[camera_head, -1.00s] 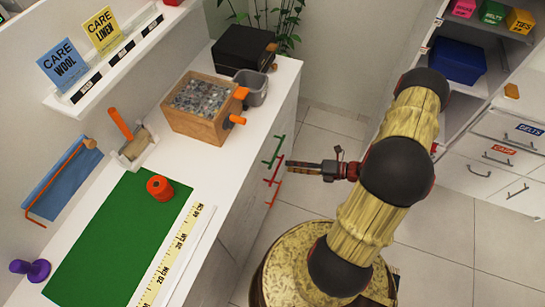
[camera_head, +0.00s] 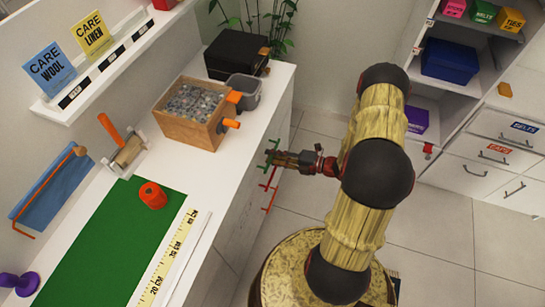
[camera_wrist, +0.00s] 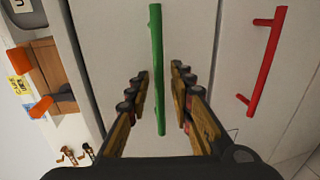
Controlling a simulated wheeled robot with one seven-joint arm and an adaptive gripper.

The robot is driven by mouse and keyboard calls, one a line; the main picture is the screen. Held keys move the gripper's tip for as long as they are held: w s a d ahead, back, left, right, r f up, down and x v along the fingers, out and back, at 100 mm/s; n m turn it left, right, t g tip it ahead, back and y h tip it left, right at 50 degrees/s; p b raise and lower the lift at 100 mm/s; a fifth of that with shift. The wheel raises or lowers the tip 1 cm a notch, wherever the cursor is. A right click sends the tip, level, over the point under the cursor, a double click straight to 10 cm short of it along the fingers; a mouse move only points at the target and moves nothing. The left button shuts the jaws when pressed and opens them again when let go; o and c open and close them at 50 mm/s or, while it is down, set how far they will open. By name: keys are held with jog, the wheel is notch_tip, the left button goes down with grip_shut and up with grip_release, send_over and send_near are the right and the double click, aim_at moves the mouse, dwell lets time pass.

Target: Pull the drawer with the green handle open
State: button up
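The green handle (camera_wrist: 156,70) is a straight bar on a pale drawer front (camera_wrist: 115,40). It runs up and down the middle of the wrist view. In the head view the green handle (camera_head: 274,143) is the uppermost handle on the counter's side and is partly hidden by my gripper. My gripper (camera_wrist: 160,75) is open, with one finger on each side of the bar and a visible gap on both sides. In the head view my gripper (camera_head: 272,157) is right at the handle. The drawer looks shut.
A red handle (camera_wrist: 262,60) is on the neighbouring front to the right in the wrist view. A wooden box (camera_head: 190,125) with orange parts and a grey bin (camera_head: 244,90) stand on the counter above. Open tiled floor (camera_head: 440,225) lies to the right.

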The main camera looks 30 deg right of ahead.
jog(key=shift+w+a, duration=0.1)
jog(key=shift+w, duration=0.05)
jog(key=shift+c, duration=0.6)
jog(key=c, duration=0.4)
grip_shut()
